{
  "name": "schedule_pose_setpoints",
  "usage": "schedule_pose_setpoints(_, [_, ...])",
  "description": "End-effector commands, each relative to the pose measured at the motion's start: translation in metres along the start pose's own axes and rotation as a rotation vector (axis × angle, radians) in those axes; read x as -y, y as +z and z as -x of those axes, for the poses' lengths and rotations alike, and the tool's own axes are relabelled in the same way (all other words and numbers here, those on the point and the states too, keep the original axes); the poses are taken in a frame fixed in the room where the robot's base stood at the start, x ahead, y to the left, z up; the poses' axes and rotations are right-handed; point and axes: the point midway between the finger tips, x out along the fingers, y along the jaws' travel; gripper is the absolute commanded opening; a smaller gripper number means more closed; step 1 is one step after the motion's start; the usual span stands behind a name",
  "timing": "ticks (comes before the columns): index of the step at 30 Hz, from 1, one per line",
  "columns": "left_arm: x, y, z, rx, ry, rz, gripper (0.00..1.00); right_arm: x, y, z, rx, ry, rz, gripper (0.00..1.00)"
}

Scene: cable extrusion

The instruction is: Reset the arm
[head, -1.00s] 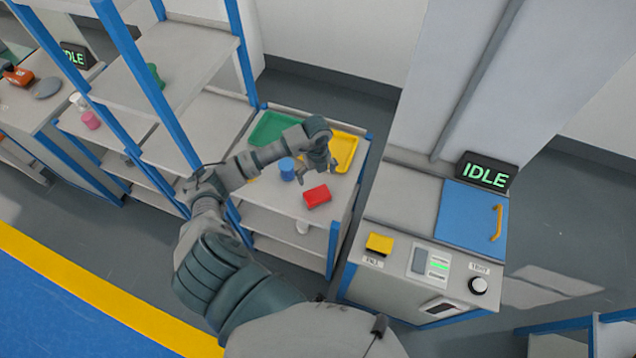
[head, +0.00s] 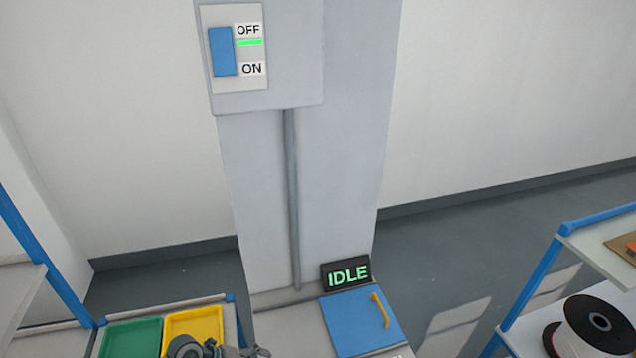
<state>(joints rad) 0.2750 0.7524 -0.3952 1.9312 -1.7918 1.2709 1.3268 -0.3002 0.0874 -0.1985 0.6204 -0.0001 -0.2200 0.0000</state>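Part of my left arm (head: 190,347) shows at the bottom edge, in front of the yellow tray (head: 196,325). Its gripper lies at or below the frame's edge, and the fingers cannot be made out clearly. My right arm and gripper are not in view.
A machine with a blue lid (head: 355,325), yellow handle (head: 380,310) and IDLE display (head: 346,273) stands at bottom centre. Above is a blue switch (head: 223,51) marked OFF and ON. A green tray (head: 131,338) is left; a black spool (head: 597,322) sits on a right shelf.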

Motion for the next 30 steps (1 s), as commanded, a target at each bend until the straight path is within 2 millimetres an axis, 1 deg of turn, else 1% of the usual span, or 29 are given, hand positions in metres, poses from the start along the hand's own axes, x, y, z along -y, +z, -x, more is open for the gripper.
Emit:
schedule_pose_setpoints(1, [0.026, -0.032, -0.011, -0.092, -0.173, -0.022, 1.0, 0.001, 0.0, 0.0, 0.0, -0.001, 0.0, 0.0])
schedule_pose_setpoints(2, [0.045, -0.049, -0.011, -0.138, -0.291, -0.028, 1.0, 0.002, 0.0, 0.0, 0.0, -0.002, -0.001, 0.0])
schedule_pose_setpoints(3, [0.069, -0.068, -0.007, -0.186, -0.449, -0.022, 1.0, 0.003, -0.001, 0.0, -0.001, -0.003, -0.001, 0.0])
schedule_pose_setpoints(5, [0.101, -0.087, 0.009, -0.228, -0.682, 0.018, 1.0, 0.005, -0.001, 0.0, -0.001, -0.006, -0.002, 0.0])
schedule_pose_setpoints(6, [0.117, -0.093, 0.023, -0.237, -0.83, 0.066, 1.0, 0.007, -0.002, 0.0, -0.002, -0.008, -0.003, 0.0])
schedule_pose_setpoints(8, [0.134, -0.091, 0.048, -0.219, -1.038, 0.166, 1.0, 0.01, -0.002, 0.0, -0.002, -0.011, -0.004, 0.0])
schedule_pose_setpoints(9, [0.139, -0.083, 0.064, -0.188, -1.161, 0.253, 1.0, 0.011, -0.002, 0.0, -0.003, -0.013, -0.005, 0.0])
schedule_pose_setpoints(11, [0.137, -0.064, 0.086, -0.114, -1.316, 0.408, 1.0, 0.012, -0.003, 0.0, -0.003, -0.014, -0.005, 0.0])
schedule_pose_setpoints(12, [0.128, -0.047, 0.096, -0.049, -1.396, 0.526, 1.0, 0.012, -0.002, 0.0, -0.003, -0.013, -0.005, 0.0])
schedule_pose_setpoints(14, [0.104, -0.022, 0.105, 0.067, -1.473, 0.723, 1.0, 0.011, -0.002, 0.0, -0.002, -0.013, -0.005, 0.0])
schedule_pose_setpoints(15, [0.083, -0.006, 0.105, 0.154, -1.493, 0.861, 1.0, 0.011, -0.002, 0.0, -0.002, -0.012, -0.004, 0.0])
schedule_pose_setpoints(17, [0.044, 0.012, 0.098, 0.29, -1.474, 1.075, 1.0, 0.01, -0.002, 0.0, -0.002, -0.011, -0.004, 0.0])
schedule_pose_setpoints(18, [0.014, 0.019, 0.088, 0.378, -1.427, 1.215, 1.0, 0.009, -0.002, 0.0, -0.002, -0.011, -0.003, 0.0])
schedule_pose_setpoints(19, [-0.008, 0.021, 0.08, 0.44, -1.379, 1.31, 1.0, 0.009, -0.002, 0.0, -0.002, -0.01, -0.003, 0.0])
schedule_pose_setpoints(20, [-0.028, 0.021, 0.072, 0.493, -1.324, 1.393, 1.0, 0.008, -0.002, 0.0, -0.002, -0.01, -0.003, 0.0])
schedule_pose_setpoints(21, [-0.052, 0.018, 0.061, 0.551, -1.247, 1.49, 1.0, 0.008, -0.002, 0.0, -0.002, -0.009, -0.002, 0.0])
schedule_pose_setpoints(23, [-0.083, 0.009, 0.046, 0.617, -1.128, 1.604, 1.0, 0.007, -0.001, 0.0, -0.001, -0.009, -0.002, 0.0])
schedule_pose_setpoints(24, [-0.1, 0.001, 0.038, 0.65, -1.052, 1.664, 1.0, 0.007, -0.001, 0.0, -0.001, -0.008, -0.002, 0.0])
schedule_pose_setpoints(27, [-0.137, -0.022, 0.019, 0.708, -0.865, 1.782, 1.0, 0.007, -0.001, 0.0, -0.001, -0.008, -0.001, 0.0])
schedule_pose_setpoints(30, [-0.165, -0.047, 0.005, 0.739, -0.687, 1.866, 1.0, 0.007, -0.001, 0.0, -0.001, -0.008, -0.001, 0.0])
